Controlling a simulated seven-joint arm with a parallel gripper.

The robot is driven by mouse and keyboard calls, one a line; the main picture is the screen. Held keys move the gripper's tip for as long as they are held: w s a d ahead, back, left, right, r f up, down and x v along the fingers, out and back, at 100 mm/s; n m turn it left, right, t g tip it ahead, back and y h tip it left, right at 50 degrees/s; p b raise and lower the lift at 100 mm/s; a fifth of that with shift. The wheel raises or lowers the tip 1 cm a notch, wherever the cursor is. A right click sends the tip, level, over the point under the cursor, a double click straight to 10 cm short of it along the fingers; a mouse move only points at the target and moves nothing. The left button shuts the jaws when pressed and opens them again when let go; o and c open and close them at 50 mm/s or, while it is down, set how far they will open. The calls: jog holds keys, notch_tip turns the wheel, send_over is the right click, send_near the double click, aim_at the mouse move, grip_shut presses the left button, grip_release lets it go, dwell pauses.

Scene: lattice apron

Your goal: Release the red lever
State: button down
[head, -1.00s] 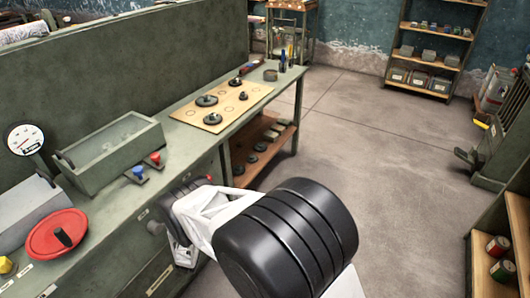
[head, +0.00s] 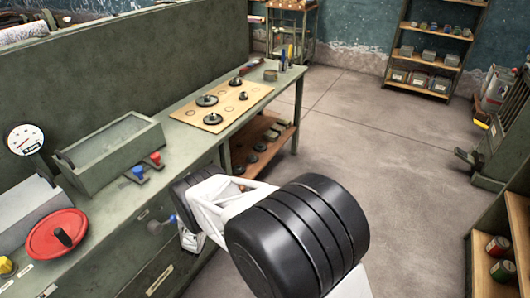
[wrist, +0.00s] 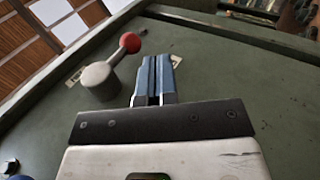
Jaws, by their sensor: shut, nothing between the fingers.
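The red lever (wrist: 116,60) shows in the wrist view at the upper left, with a grey hub on a green panel and a red ball at its end. The ball points up and to the right. My gripper (wrist: 160,62) is shut and empty, with its blue fingers just right of the lever. A gap shows between fingers and ball in the picture; I cannot tell the depth. In the head view my arm hides the lever and my fingertips.
A pegboard (head: 222,106) lies beyond. Open floor (head: 375,135) is at the right.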

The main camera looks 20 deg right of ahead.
jog(key=w+d+r+m+g+h, duration=0.25)
jog(key=w+d+r+g, duration=0.2)
jog(key=d, duration=0.55)
jog(key=w+d+r+m+g+h, duration=0.2)
jog(key=w+d+r+m+g, duration=0.15)
jog(key=w+d, duration=0.4)
jog(key=s+d+r+m+g, duration=0.1)
jog(key=d+r+g, duration=0.4)
jog(key=d+r, duration=0.6)
jog(key=shift+m+g, duration=0.3)
jog(key=shift+g, duration=0.1)
jog(key=shift+d, duration=0.1)
